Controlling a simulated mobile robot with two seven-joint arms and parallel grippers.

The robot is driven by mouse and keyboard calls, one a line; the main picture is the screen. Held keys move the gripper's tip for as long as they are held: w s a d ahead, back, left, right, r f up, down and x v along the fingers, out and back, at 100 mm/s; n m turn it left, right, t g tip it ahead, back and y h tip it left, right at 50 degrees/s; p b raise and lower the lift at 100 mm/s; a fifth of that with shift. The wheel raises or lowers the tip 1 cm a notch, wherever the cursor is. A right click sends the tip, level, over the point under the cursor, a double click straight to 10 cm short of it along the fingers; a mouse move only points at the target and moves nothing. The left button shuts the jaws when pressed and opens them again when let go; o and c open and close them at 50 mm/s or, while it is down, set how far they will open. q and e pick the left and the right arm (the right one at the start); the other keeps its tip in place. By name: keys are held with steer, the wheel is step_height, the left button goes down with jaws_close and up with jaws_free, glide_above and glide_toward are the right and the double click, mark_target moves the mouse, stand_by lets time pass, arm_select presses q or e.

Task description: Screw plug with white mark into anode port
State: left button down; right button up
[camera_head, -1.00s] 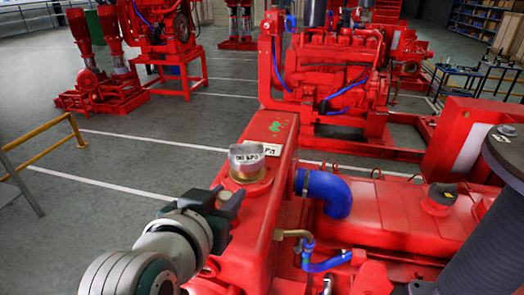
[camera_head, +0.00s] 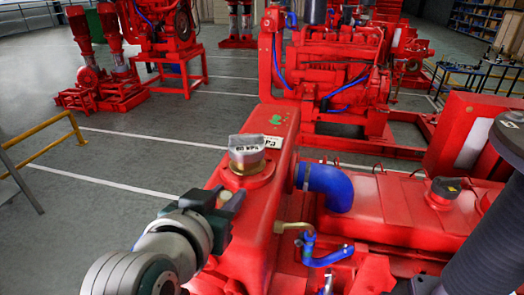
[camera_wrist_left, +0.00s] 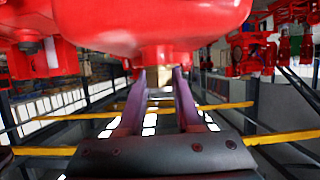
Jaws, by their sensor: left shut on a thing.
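My left gripper (camera_head: 223,200) is beside the left side of the red tank (camera_head: 264,212), below its grey cap. In the left wrist view the left gripper (camera_wrist_left: 158,82) is shut on a small tan, brass-like piece, which I take to be the plug (camera_wrist_left: 158,76). The plug is upright between the fingertips, directly under a red round boss (camera_wrist_left: 157,54) that seems to be the anode port. I cannot tell how far it is inside, and the white mark is not visible. The head view hides the plug. My right gripper is not in view.
The grey cap (camera_head: 247,150) tops the tank above my gripper. A blue hose (camera_head: 326,187) and a brass elbow (camera_head: 291,227) are on the tank's right. A yellow rail (camera_head: 45,128) stands at left. Open grey floor (camera_head: 110,165) lies left of the tank.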

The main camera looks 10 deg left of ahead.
arm_select(q)
steer(key=shift+a+r, duration=0.1)
steer(key=shift+w+m+h, duration=0.1)
steer(key=shift+m+h, duration=0.7)
steer(key=shift+h, duration=0.1)
steer(key=shift+f+m+h+b, duration=0.2)
steer(key=shift+m+h+b, duration=0.25)
steer(key=shift+m+h, duration=0.25)
steer(key=m+g+h+b, duration=0.1)
steer(key=m+h+b, duration=0.1)
steer(key=b, duration=0.3)
steer(key=shift+f+m+g+h, duration=0.15)
steer(key=shift+m+g+h, duration=0.25)
steer(key=shift+h, duration=0.2)
steer(key=shift+b, duration=0.45)
steer(key=shift+r, duration=0.25)
